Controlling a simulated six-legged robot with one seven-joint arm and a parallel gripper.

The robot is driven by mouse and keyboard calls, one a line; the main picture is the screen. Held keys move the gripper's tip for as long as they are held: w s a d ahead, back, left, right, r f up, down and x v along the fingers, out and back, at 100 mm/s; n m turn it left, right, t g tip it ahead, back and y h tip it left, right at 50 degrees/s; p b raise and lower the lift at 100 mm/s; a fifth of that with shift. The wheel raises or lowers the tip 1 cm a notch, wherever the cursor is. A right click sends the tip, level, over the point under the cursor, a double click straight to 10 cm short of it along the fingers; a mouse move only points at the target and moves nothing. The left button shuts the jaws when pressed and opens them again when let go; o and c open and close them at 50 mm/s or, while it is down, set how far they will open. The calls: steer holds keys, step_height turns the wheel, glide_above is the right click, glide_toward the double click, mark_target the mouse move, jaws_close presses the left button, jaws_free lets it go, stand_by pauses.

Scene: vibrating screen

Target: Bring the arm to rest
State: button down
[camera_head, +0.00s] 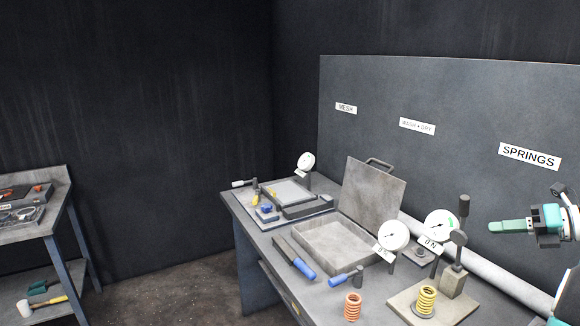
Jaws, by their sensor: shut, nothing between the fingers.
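My gripper (493,226) is at the right edge of the head view, with its green fingers pointing left. The fingers are shut together and hold nothing. It is raised above the right part of the workbench (250,225), in front of the grey back panel (400,165). Part of my arm shows behind it, cut off by the right edge.
Near the gripper are a lever press with a yellow spring (426,300), dial gauges (440,226) and a grey pipe (490,278). An orange spring (352,306) and an open-lidded box (335,245) stand further left. A side shelf (40,230) is at far left; floor between is clear.

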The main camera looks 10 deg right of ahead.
steer(key=s+a+f+n+g+h, duration=0.2)
steer(key=a+n+g+h, duration=0.25)
steer(key=a+n, duration=1.6)
steer(key=s+a+f+n+h, duration=0.2)
steer(key=s+a+f+n, duration=0.2)
steer(key=s+a+n, duration=0.2)
steer(key=s+a+f+n+h, duration=0.3)
steer(key=s+a+n, duration=0.4)
steer(key=a+n, duration=0.3)
steer(key=shift+a+f, duration=0.55)
steer(key=shift+a, duration=0.6)
